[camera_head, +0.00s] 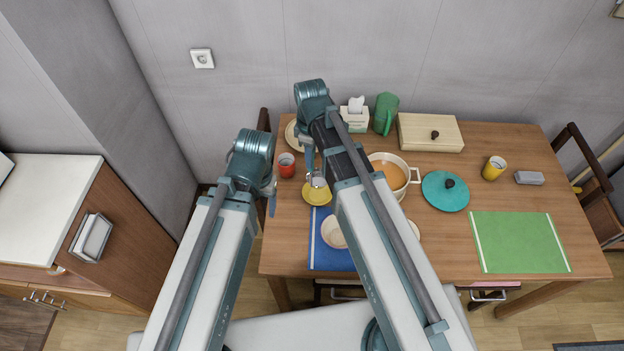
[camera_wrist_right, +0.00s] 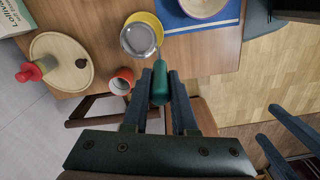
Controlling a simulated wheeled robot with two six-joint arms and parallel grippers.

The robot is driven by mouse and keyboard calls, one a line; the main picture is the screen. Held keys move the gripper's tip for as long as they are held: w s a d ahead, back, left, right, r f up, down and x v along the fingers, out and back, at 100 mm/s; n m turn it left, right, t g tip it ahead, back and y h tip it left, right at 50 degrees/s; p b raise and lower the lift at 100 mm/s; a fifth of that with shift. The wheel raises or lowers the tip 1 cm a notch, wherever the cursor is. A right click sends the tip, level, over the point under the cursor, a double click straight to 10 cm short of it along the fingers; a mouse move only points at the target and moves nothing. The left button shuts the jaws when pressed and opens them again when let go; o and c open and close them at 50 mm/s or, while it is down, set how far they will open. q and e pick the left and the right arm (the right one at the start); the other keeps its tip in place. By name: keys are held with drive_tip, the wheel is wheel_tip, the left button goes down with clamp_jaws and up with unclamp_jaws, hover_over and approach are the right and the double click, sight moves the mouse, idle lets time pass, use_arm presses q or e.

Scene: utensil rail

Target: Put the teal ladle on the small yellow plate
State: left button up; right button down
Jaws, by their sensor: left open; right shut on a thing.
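The ladle has a teal handle (camera_wrist_right: 160,84) and a round metal bowl (camera_wrist_right: 138,39). My right gripper (camera_wrist_right: 161,76) is shut on the handle. The bowl overlaps the small yellow plate (camera_wrist_right: 158,22) in the right wrist view; I cannot tell whether it touches. In the head view the plate (camera_head: 317,197) lies at the table's left part, with the ladle bowl (camera_head: 318,182) over it. My right gripper (camera_head: 309,165) is just above and left of the plate there. My left gripper (camera_head: 270,187) is open and empty, left of the plate by the table's left edge.
A red mug (camera_head: 287,167) stands close to the plate's upper left. A bowl (camera_head: 333,232) on a blue mat (camera_head: 321,262) lies below it. A pot of soup (camera_head: 408,172) stands to the right. A green mat (camera_head: 520,242) at the right is bare.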

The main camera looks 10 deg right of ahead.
sight(311, 173)
drive_tip(key=shift+f+b, duration=3.25)
drive_tip(key=shift+f, duration=0.65)
drive_tip(key=shift+r, duration=0.15)
drive_tip(key=c, duration=1.2)
unclamp_jaws()
drive_tip(key=shift+f, duration=0.2)
drive_tip(key=o, duration=0.5)
drive_tip(key=shift+r, duration=0.1)
